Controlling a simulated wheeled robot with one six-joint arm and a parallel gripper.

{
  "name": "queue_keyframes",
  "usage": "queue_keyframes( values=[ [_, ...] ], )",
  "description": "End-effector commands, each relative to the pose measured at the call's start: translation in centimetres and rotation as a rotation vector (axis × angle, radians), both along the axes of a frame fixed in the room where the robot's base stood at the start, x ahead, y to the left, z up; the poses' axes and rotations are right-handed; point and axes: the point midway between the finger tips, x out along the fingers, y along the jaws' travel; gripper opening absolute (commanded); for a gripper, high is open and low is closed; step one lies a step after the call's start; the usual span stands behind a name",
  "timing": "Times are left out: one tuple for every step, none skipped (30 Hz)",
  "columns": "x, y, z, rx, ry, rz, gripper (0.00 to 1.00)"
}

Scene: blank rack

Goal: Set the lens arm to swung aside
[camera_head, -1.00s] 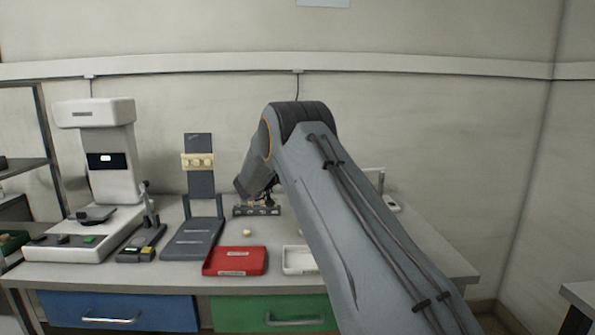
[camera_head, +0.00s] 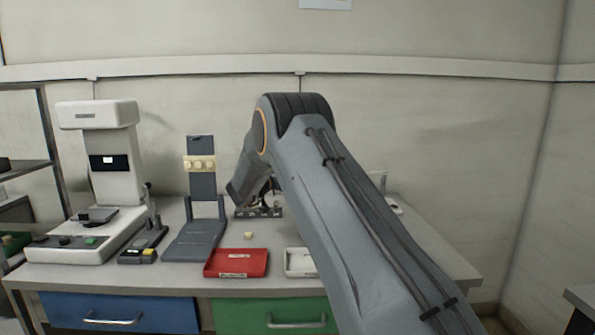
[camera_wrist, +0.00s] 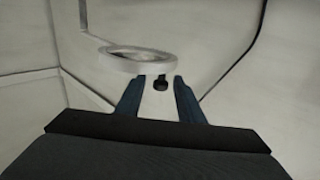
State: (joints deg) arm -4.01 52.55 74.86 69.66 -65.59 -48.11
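In the wrist view a pale ring-shaped lens (camera_wrist: 138,60), seen at a slant, is just beyond my fingertips. A small dark knob (camera_wrist: 160,84) hangs below the ring's right part. My gripper (camera_wrist: 159,82) has its two blue fingers apart, with the knob in line with the gap between their tips; I cannot tell whether it is between them or just beyond. No contact shows. In the head view my own arm covers the lens and most of the gripper. A dark low base (camera_head: 258,212) shows below my wrist.
On the bench stand a white instrument (camera_head: 113,170) at left, a grey stand (camera_head: 195,240), a red tray (camera_head: 236,263) and a white tray (camera_head: 299,262) partly behind my arm. A small cream piece (camera_head: 248,236) lies behind the red tray.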

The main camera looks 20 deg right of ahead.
Motion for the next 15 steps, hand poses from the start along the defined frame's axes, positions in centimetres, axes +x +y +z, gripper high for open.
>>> queue_keyframes(
  values=[
    [-0.5, 0.9, 0.0, 0.000, 0.001, 0.003, 0.35],
    [-0.8, 1.2, 0.0, -0.001, 0.002, 0.002, 0.35],
    [-1.2, 1.6, 0.0, -0.001, 0.002, 0.001, 0.35],
    [-1.4, 2.0, 0.0, -0.001, 0.001, 0.001, 0.35],
    [-1.6, 2.3, 0.0, -0.001, 0.001, 0.001, 0.35],
    [-1.9, 2.7, -0.1, 0.000, 0.001, 0.001, 0.35],
    [-2.0, 2.9, -0.1, 0.000, 0.001, 0.001, 0.35],
    [-2.2, 3.0, 0.0, 0.000, 0.000, 0.000, 0.35],
    [-2.3, 3.2, 0.0, 0.000, 0.000, -0.001, 0.35],
    [-2.4, 3.3, 0.0, 0.000, 0.000, -0.002, 0.35],
    [-2.5, 3.3, 0.0, 0.000, 0.000, -0.002, 0.35],
    [-2.6, 3.4, 0.0, 0.000, 0.000, -0.002, 0.35],
    [-2.6, 3.4, 0.0, 0.000, 0.000, -0.002, 0.35],
    [-2.6, 3.4, 0.0, 0.000, 0.000, -0.002, 0.35],
    [-2.6, 3.4, 0.0, 0.000, 0.000, -0.002, 0.35]
  ],
)
